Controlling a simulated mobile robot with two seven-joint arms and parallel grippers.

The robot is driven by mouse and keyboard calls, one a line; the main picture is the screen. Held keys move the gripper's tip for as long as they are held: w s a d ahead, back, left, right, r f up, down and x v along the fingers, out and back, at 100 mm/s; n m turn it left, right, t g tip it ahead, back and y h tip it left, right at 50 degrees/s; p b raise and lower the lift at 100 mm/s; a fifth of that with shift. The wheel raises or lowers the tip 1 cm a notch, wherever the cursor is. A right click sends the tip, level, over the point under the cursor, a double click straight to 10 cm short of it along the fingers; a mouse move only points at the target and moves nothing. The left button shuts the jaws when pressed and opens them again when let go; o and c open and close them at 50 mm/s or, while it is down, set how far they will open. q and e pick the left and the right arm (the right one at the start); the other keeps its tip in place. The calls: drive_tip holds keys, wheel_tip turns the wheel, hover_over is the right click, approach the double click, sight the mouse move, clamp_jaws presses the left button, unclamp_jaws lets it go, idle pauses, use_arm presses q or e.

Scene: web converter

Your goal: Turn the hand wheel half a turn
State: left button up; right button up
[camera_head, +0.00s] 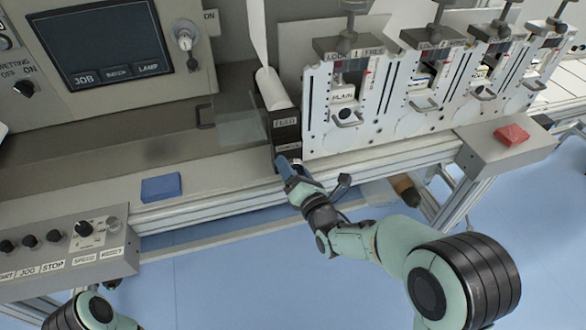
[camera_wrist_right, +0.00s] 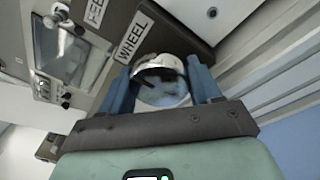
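The hand wheel (camera_wrist_right: 160,72) is a shiny metal round part under a label reading WHEEL in the right wrist view. My right gripper (camera_wrist_right: 160,84) has one blue finger on each side of it, with both fingers against its rim as far as I can see. In the head view my right gripper (camera_head: 284,168) is at the lower front of the dark panel (camera_head: 286,128) labelled FEED, and it hides the wheel there. The wheel's far side and any turn mark are hidden. Of my left arm only a part shows at bottom left; its gripper is out of view.
A machine rail (camera_head: 215,180) runs below the panel. Several white stations (camera_head: 342,95) stand right of the panel. A button console (camera_head: 60,250) is at lower left.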

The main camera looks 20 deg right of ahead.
drive_tip(key=shift+m, duration=0.3)
